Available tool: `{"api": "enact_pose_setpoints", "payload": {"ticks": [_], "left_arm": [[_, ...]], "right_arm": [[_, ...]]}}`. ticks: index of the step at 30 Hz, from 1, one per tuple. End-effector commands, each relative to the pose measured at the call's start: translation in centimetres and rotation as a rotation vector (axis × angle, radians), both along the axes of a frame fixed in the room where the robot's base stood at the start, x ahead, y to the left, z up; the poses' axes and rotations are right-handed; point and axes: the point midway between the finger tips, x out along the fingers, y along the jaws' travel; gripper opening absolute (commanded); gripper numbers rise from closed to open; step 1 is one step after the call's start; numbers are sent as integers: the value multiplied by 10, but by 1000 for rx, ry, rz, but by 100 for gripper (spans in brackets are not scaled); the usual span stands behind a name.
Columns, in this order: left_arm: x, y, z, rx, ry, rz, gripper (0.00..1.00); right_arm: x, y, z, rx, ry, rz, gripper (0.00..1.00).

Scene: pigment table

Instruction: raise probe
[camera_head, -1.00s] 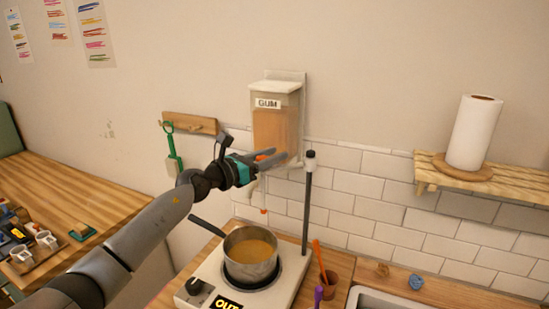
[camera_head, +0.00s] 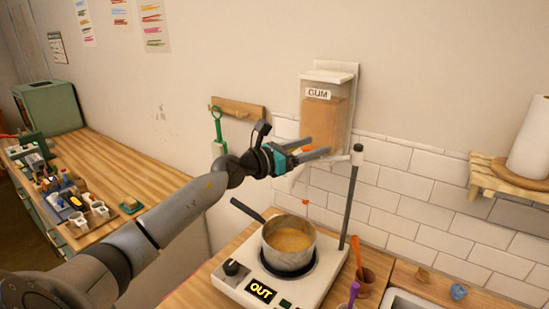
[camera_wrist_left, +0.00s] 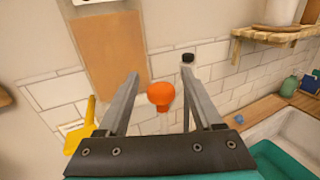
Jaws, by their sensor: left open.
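The probe has an orange knob (camera_wrist_left: 161,96), which the left wrist view shows between the two open fingers of my left gripper (camera_wrist_left: 160,75), with gaps on both sides. In the head view, my left gripper (camera_head: 320,147) is at the stand's arm, beside the dark post (camera_head: 350,205). A thin probe rod with a red tip (camera_head: 305,203) hangs below it, over the pot (camera_head: 288,258) of yellow-brown liquid. The pot sits on a white hot plate (camera_head: 317,290) whose display reads "OUT". My right gripper is not in view.
The GUM dispenser (camera_head: 325,115) is on the wall just behind my gripper. A green tool (camera_head: 218,130) hangs from a wooden rack (camera_head: 238,108). A cup with an orange-handled tool (camera_head: 365,280) stands right of the plate. A paper roll shelf (camera_head: 500,180) is at right.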

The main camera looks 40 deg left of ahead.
Motion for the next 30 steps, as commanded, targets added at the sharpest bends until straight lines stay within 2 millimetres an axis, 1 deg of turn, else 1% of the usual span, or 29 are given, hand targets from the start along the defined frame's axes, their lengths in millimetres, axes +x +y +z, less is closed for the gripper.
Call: {"api": "enact_pose_setpoints", "payload": {"ticks": [3,12,30], "left_arm": [[-16,6,-3,2,3,1,67],[-48,17,-2,2,2,0,67],[-103,36,-1,-4,-1,1,67]], "right_arm": [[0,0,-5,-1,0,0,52],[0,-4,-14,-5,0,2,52],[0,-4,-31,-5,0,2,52]]}}
